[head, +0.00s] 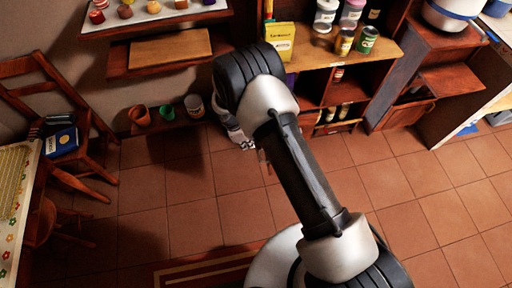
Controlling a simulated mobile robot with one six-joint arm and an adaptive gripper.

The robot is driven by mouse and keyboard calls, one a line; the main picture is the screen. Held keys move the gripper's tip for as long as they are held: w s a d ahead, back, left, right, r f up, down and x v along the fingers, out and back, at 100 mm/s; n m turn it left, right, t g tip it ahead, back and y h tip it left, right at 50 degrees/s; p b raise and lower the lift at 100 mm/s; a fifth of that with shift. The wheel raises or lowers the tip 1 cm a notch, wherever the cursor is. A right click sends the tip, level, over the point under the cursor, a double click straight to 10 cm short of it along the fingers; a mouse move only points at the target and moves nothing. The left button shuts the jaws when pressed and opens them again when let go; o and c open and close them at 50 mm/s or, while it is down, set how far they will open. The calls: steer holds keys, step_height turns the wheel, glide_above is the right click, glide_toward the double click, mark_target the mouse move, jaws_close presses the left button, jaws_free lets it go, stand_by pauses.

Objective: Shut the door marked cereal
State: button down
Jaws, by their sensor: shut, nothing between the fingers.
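No door with a readable cereal mark shows in the head view. A wooden cabinet (308,88) stands at the back centre, with open shelves and small jars inside. A low reddish wooden panel (405,114) is at its right; I cannot tell whether it is a door. My arm reaches from the bottom right up toward the cabinet and hides part of its left side. My gripper (243,142) is partly hidden behind the arm, low in front of the cabinet's left side. It is shut and empty. I cannot tell whether it touches anything.
A yellow box (280,42) and several tins and jars stand on the cabinet top. Pots (140,115) stand on a low shelf at the left. A wooden chair (75,125) holds a blue box. The tiled floor (185,190) is mostly clear, with a rug at the bottom.

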steer(key=w+d+f+b, duration=0.1)
steer(key=d+f+b, duration=0.1)
steer(key=d+f, duration=0.4)
steer(key=shift+f, duration=1.2)
steer(key=shift+w+d, duration=0.1)
